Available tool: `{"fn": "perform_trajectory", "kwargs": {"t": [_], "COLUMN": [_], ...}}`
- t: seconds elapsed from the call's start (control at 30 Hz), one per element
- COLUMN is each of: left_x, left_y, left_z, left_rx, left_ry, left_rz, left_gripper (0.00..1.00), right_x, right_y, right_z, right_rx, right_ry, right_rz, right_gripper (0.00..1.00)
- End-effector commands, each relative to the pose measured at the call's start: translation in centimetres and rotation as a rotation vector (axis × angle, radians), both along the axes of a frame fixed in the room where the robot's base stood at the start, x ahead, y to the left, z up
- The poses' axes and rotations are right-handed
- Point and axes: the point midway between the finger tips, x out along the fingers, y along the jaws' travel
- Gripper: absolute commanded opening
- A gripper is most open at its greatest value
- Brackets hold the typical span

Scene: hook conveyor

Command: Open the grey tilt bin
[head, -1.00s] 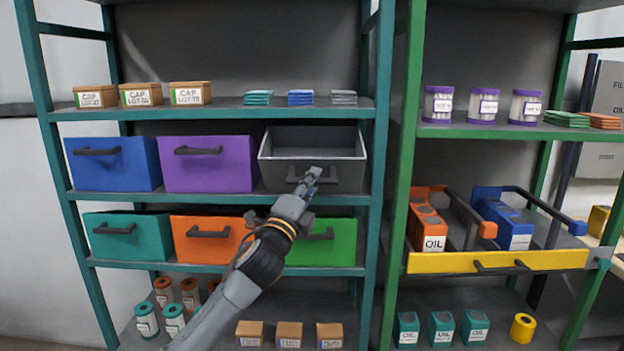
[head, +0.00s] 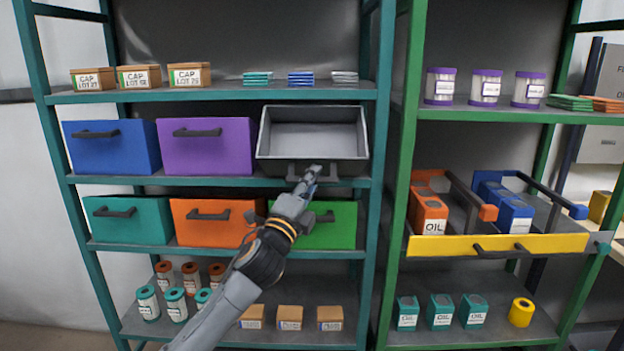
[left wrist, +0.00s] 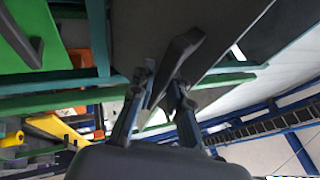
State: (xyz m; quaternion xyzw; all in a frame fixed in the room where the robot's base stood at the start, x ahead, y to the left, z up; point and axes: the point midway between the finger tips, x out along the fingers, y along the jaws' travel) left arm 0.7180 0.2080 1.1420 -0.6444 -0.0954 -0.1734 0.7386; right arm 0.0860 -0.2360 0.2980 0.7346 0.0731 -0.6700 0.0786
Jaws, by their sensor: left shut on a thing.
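The grey tilt bin (head: 312,140) is on the middle shelf of the teal rack, at the right end of its row. It is tipped forward, and its empty inside shows from above. My left gripper (head: 312,172) is at the bin's front and shut on its handle (head: 335,181). In the left wrist view the handle (left wrist: 181,56) runs between the two fingers of the left gripper (left wrist: 160,92). My right gripper is not in view.
Blue (head: 112,147) and purple (head: 206,146) bins stand to the left on the same shelf. Teal (head: 127,224), orange (head: 208,233) and green (head: 330,234) bins sit below. A green-framed rack with a yellow-fronted tray (head: 440,245) stands to the right.

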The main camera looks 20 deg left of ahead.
Motion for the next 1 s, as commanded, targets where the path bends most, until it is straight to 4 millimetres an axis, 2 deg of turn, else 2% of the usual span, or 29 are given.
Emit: {"fn": "perform_trajectory", "kwargs": {"t": [0.3, 0.33, 0.4, 0.43, 0.77, 0.87, 1.0], "left_x": [0.0, 0.0, 0.0, 0.0, -0.2, -1.1, -3.5], "left_y": [0.0, 0.0, 0.0, 0.0, 0.0, 0.2, 0.5], "left_z": [-0.1, -0.1, -0.1, -0.1, -0.1, -0.5, -1.6], "left_rx": [0.0, 0.0, 0.0, 0.0, 0.0, 0.0, 0.001], "left_ry": [0.003, 0.003, 0.002, 0.002, 0.0, 0.001, 0.002], "left_rz": [0.0, 0.0, 0.0, 0.0, 0.0, 0.0, -0.001], "left_gripper": [0.0, 0.2, 0.35, 0.36, 0.36, 0.36, 0.36], "right_x": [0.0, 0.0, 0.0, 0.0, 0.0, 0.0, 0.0], "right_y": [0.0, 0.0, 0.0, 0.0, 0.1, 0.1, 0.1], "right_z": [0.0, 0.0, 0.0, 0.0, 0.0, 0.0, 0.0], "right_rx": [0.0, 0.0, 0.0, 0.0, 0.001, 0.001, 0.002], "right_ry": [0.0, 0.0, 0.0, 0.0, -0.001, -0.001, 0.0], "right_rz": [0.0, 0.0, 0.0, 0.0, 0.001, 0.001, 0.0], "right_gripper": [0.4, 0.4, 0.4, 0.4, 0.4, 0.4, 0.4]}}
